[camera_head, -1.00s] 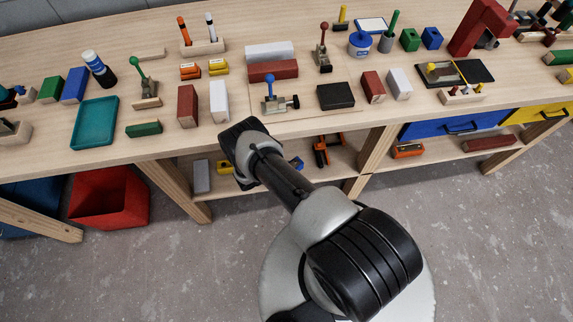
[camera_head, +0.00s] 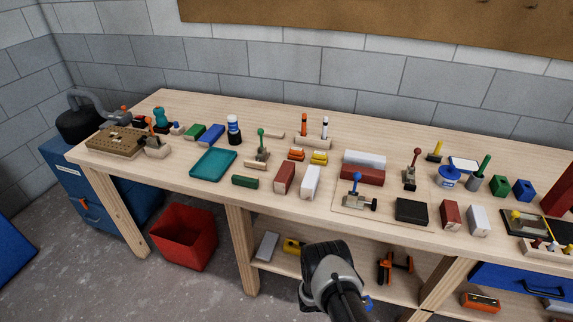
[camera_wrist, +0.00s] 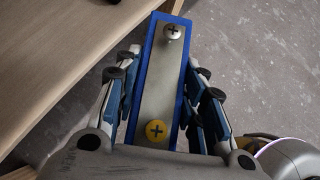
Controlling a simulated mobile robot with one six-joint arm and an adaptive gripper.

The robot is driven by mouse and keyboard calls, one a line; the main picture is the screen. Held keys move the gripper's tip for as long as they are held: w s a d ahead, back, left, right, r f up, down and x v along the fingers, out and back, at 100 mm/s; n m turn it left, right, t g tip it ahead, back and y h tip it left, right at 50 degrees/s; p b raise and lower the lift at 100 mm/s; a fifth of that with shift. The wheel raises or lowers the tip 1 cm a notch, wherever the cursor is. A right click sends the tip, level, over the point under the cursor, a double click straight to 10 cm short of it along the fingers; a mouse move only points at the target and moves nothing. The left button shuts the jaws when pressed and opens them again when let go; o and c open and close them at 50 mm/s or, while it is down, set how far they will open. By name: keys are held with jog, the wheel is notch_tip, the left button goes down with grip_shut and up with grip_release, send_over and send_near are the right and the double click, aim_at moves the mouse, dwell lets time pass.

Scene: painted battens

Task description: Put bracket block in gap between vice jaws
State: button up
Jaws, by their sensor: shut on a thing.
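The bracket block (camera_wrist: 158,95) shows in the wrist view as a long blue block with a grey metal plate, a silver screw at the far end and a brass screw at the near end. My gripper (camera_wrist: 166,65) is shut on it, with fingers along both long sides. The block is off the bench, with the floor behind it. In the head view my arm hides most of the gripper; a small blue bit (camera_head: 367,303) shows beside it. I cannot make out the vice jaws for certain; a red form (camera_head: 559,201) is cut off at the right edge.
The bench top (camera_head: 330,222) is crowded with blocks and small clamps. A teal tray (camera_head: 213,164), a red block (camera_head: 285,178) and a white block (camera_head: 310,182) lie near its front. A lower shelf (camera_head: 330,275) holds an orange clamp (camera_head: 395,266). A red bin (camera_head: 183,238) stands on the floor.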

jog(key=r, duration=0.1)
jog(key=w, duration=0.1)
jog(key=r, duration=0.1)
jog(key=shift+w+a+r+n, duration=0.3)
jog(key=a+r+n+t+y, duration=0.2)
jog(key=a+r+n, duration=0.1)
jog(key=r, duration=1.5)
jog(key=w+a+r+n+t+y, duration=0.1)
jog(key=a+r+n+t+y, duration=0.1)
jog(key=r, duration=1.6)
jog(key=a+r+n+t+y, duration=0.2)
jog(key=a+r+n, duration=0.2)
jog(key=r, duration=1.4)
jog(key=shift+w+a+n, duration=0.35)
jog(key=shift+w+n, duration=0.05)
jog(key=shift+n, duration=0.8)
